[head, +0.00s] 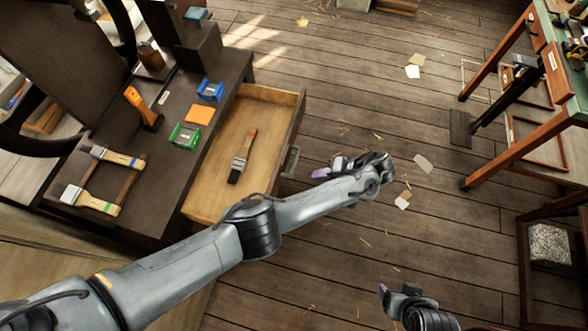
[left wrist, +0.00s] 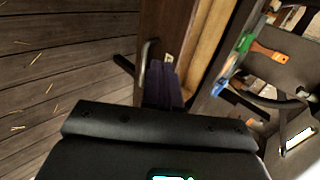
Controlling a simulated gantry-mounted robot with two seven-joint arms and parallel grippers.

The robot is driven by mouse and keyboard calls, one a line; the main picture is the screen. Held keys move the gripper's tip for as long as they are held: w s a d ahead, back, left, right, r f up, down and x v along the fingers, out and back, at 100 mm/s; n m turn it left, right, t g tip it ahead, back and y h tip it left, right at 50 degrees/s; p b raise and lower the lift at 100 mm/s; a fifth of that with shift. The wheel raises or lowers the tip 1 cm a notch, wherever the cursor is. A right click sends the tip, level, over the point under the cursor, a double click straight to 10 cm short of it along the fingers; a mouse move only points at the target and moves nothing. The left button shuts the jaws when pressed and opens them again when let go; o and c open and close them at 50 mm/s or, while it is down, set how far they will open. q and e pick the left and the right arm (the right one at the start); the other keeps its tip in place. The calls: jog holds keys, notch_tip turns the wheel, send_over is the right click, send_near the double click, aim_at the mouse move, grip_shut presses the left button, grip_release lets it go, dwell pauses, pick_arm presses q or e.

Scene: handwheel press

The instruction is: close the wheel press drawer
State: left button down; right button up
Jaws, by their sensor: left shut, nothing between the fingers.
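The wheel press drawer (head: 222,160) stands pulled out from the dark press table, its wooden inside open to view. A brush with a dark end (head: 243,158) lies in it. The drawer's metal handle (head: 290,161) is on its right-hand front; it also shows in the left wrist view (left wrist: 147,60). My left gripper (head: 321,174) is shut and empty, its purple fingertips pointing at the drawer front, a short way out from the handle in the head view. In the left wrist view the shut fingers (left wrist: 164,84) appear close beside the handle; contact is unclear. My right gripper (head: 383,291) is low in the head view, partly cut off.
The press table (head: 150,190) carries brushes, an orange-handled tool (head: 142,106), blue and green holders and an orange block. A green-topped bench (head: 560,35) stands at the right. The plank floor between is mostly clear, with scattered paper scraps and straw.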

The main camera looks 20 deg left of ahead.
pick_arm(q)
send_near(278, 176)
notch_tip(278, 176, down, 4)
jog(key=a, duration=0.3)
jog(key=shift+s+a, duration=0.1)
jog(key=shift+a, duration=0.55)
jog(key=shift+s+a, duration=0.1)
